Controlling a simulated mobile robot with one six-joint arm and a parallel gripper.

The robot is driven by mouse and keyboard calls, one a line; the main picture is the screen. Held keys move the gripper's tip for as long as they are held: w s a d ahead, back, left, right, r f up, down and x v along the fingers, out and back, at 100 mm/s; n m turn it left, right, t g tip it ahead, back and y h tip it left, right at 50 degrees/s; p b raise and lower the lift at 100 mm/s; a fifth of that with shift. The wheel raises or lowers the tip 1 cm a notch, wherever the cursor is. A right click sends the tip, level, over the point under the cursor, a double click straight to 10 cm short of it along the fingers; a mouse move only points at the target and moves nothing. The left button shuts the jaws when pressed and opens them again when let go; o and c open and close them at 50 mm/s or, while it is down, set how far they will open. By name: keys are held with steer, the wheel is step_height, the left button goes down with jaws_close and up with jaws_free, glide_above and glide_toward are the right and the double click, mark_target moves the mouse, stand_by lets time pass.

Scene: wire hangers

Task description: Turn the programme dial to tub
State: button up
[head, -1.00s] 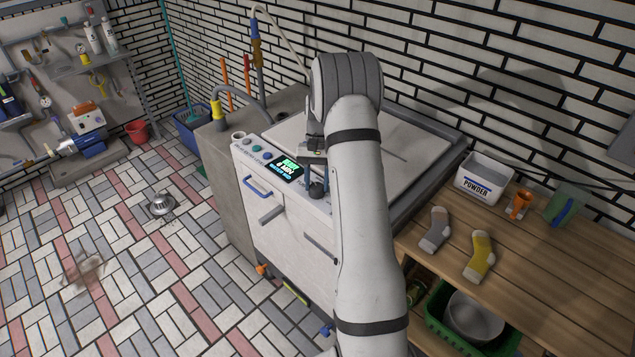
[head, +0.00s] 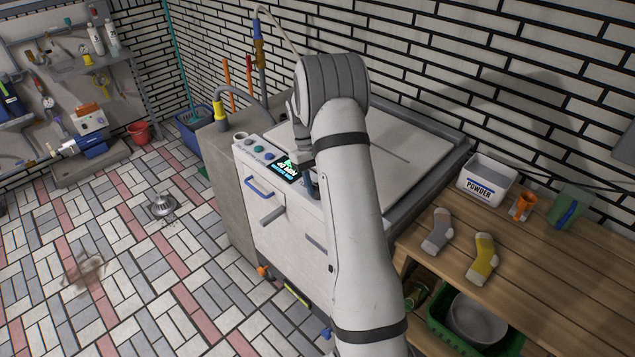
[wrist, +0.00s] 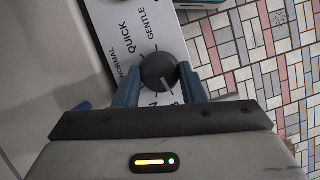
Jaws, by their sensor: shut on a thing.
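The programme dial (wrist: 156,68) is a round dark knob with a pale pointer line in the wrist view. The line slants toward the lower right of that picture. My gripper (wrist: 158,86) is shut on the dial, with one blue finger on each side. The labels NORMAL, QUICK and GENTLE show on the white panel (wrist: 147,20). Other labels are mostly covered by my fingers, and I cannot read "tub". In the head view, my gripper (head: 311,184) is at the panel's right part, and my arm hides the dial.
The lit display (head: 287,170) and several buttons are left of my gripper on the washing machine (head: 290,225). A wooden bench (head: 560,270) at right holds a powder box (head: 487,180) and two socks (head: 481,262). A hose (head: 250,100) rises behind the machine.

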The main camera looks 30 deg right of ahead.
stand_by(0.4)
steer(key=o, duration=1)
steer(key=v, duration=0.7)
steer(key=shift+w+r+b, duration=0.2)
steer(key=shift+r+b, duration=0.2)
